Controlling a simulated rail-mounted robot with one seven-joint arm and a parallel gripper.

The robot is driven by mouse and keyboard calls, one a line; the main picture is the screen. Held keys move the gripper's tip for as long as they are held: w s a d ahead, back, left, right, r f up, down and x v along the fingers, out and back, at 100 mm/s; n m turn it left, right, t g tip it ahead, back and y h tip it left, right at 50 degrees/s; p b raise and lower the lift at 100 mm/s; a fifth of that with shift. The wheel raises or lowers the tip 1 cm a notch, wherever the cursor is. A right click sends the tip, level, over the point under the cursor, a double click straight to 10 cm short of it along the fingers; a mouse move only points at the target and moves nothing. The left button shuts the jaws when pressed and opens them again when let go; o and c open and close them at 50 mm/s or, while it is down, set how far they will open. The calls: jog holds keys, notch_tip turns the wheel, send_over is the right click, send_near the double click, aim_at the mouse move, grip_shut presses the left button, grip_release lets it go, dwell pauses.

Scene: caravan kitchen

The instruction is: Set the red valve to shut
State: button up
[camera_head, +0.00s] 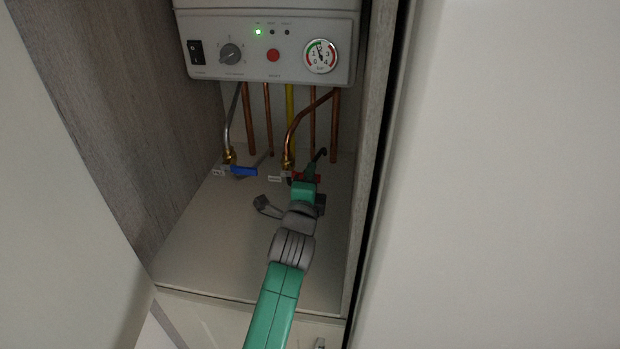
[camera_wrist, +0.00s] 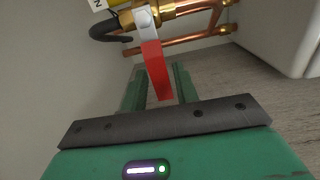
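The red valve handle (camera_wrist: 156,70) is a flat red lever on a pale grey hub, joined to a brass fitting and copper pipe. In the wrist view it points from the hub toward my gripper (camera_wrist: 160,78). My green fingers stand on either side of it, with gaps that appear visible, so the gripper looks open around the lever. In the head view only a little of the red lever (camera_head: 297,176) shows beside the brass fitting, pointing roughly right. My gripper (camera_head: 304,184) and wrist hide part of it there.
A blue-handled valve (camera_head: 243,171) sits to the left on another pipe. The boiler panel (camera_head: 270,50), with knob and gauge, hangs above. Small labels (camera_head: 274,178) stand by the valves. The cabinet's side walls (camera_head: 372,150) are close; its floor (camera_head: 215,240) is clear at front left.

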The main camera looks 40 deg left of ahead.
jog(key=shift+o, duration=0.5)
jog(key=v, duration=0.8)
jog(key=shift+w, duration=0.1)
